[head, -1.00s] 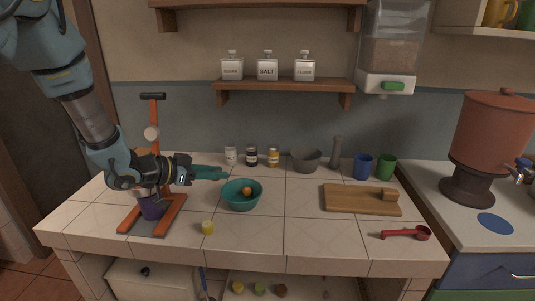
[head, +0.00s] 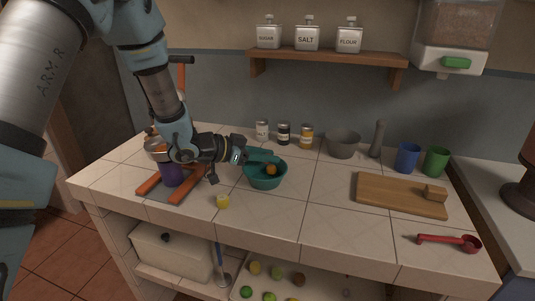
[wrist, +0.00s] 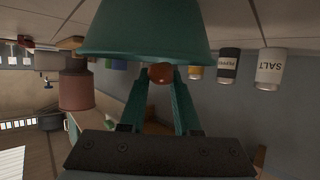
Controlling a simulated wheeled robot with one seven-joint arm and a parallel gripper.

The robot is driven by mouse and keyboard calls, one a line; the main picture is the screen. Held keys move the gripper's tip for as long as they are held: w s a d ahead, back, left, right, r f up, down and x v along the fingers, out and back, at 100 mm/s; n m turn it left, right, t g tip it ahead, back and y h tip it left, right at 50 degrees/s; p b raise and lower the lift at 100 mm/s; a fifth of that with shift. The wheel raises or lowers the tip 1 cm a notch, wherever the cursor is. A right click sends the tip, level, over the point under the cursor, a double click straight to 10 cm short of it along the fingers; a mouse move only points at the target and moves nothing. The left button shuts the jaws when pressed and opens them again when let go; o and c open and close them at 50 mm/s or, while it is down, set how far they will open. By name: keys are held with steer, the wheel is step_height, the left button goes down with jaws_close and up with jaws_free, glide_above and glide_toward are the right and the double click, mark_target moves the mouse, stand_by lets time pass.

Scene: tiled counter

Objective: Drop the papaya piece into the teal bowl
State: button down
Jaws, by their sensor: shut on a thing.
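The teal bowl (head: 262,181) stands on the tiled counter near its left middle. My gripper (head: 276,164) reaches in over it from the left. Its teal fingers are shut on the small orange papaya piece (head: 271,169). In the wrist view, which looks upside down, the piece (wrist: 160,73) sits between the fingertips (wrist: 160,77) at the rim of the bowl (wrist: 146,30). The bowl's inside is hidden there, so I cannot tell how far the piece is from its floor.
An orange-framed press (head: 187,189) with a purple cup (head: 172,174) stands left. Jars (head: 284,134) and a grey mortar (head: 343,145) stand behind. A cutting board (head: 398,196) and red scoop (head: 452,242) lie right.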

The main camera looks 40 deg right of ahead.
steer(key=shift+f, duration=0.25)
steer(key=c, duration=0.5)
jaws_free()
steer(key=shift+c, duration=0.2)
steer(key=b+v, duration=0.2)
steer(key=v, duration=0.9)
steer(key=shift+f, duration=0.15)
